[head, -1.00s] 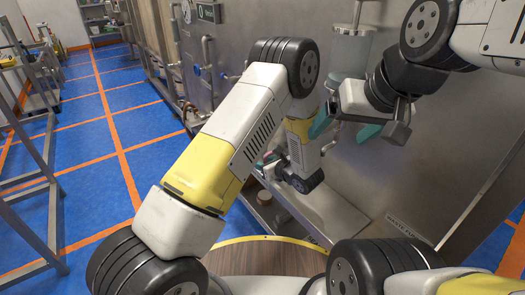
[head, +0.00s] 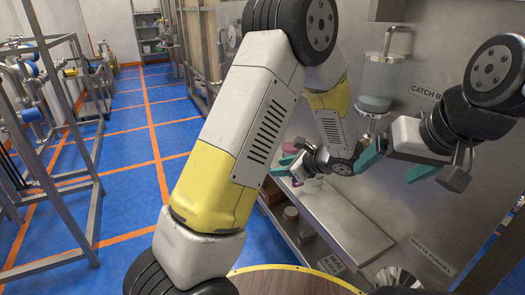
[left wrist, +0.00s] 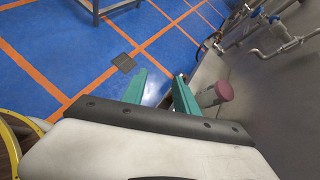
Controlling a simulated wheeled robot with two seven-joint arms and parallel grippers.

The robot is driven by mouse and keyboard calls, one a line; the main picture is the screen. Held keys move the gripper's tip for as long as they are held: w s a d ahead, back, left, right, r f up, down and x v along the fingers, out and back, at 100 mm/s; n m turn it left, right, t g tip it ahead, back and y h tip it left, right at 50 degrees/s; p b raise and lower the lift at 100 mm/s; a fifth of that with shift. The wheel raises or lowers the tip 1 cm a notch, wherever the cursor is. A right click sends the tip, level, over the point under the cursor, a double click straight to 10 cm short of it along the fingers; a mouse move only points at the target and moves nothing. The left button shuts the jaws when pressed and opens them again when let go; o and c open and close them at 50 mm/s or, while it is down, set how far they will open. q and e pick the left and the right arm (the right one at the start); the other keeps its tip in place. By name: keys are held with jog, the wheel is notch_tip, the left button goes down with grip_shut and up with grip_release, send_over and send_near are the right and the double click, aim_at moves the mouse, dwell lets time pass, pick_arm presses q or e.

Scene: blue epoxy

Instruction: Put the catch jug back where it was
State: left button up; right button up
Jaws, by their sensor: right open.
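I cannot make out a thing that is clearly the catch jug. A clear cylindrical vessel (head: 380,82) hangs on the steel wall, just above my right gripper. My right gripper (head: 396,165) has its teal fingers apart with nothing between them, in front of the wall. My left gripper (head: 285,166) is low by the steel shelf, partly behind my left arm. In the left wrist view its fingers (left wrist: 160,92) are apart with nothing held. A container with a dark red lid (left wrist: 218,92) stands beside the right finger, outside the gap.
The steel shelf (head: 345,225) below the wall has a clear stretch at its right. A metal funnel (head: 398,278) is at lower right. A round wooden top (head: 290,285) is in front. Blue floor at left is open, with metal frames (head: 60,150).

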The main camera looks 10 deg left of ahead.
pick_arm(q)
jog(key=s+a+r+n+g+h, duration=0.45)
jog(key=s+a+r+n, duration=0.45)
jog(key=s+r+n, duration=0.4)
jog(key=s+d+r+n+t+h, duration=0.1)
jog(key=s+r+n+t+h, duration=0.1)
jog(key=s+r+n+h, duration=0.1)
jog(key=s+d+r+n+t+h, duration=0.1)
jog(key=s+r+n+t+h, duration=0.1)
jog(key=s, duration=0.6)
jog(key=shift+d+r+n+h, duration=0.35)
jog(key=shift+r+n+h, duration=0.55)
jog(key=shift+n, duration=0.7)
jog(key=shift+s+f, duration=0.1)
